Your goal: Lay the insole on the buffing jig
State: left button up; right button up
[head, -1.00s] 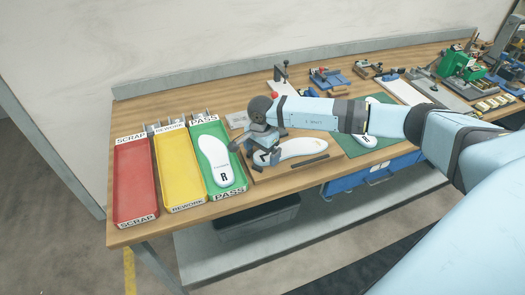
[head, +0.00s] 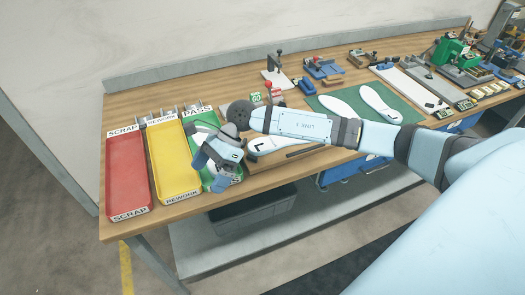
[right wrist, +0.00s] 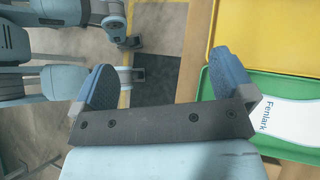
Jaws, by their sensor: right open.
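A white insole (right wrist: 270,114) marked "Fenlark" lies in the green PASS tray (right wrist: 305,139), as the right wrist view shows. In the head view my right gripper (head: 209,170) is over the green tray (head: 203,119) and hides most of that insole. My right gripper (right wrist: 163,72) is open with nothing between its blue fingers; the insole lies outside them to the right. A second white insole, marked "L" (head: 262,145), lies on a brown board behind my right arm. I cannot tell whether this board is the buffing jig. My left gripper is not seen.
A red SCRAP tray (head: 128,170) and a yellow REWORK tray (head: 172,160) stand left of the green tray. A green mat (head: 402,108) carries two white insoles. Several tools and fixtures line the bench's back right. A black bin (head: 250,212) is below.

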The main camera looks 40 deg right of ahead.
jog(key=s+a+r+m+t+y, duration=0.15)
jog(key=a+m+t+y, duration=0.3)
jog(key=m, duration=0.45)
jog(key=s+a+m+t+y, duration=0.3)
jog(key=a+m+t+y, duration=0.15)
jog(key=m, duration=0.45)
jog(key=s+d+f+m+t+h, duration=0.1)
jog(key=s+d+f+m+h, duration=0.2)
jog(key=m, duration=0.8)
jog(key=s+d+f+m+t+h, duration=0.1)
jog(key=s+d+f+m+h, duration=0.3)
jog(key=s+f+m+h, duration=0.3)
jog(key=s+d+f+m+t+h, duration=0.1)
jog(key=s+d+f+m+h, duration=0.3)
jog(key=f+m, duration=0.7)
jog(key=s+m+h, duration=0.1)
jog(key=m, duration=0.2)
jog(key=shift+m+t, duration=0.3)
jog(key=shift+s+r, duration=0.1)
jog(key=shift+r, duration=0.05)
notch_tip(320, 180, up, 8)
jog(key=p, duration=0.8)
jog(key=shift+d+p, duration=0.25)
jog(key=shift+p, duration=0.1)
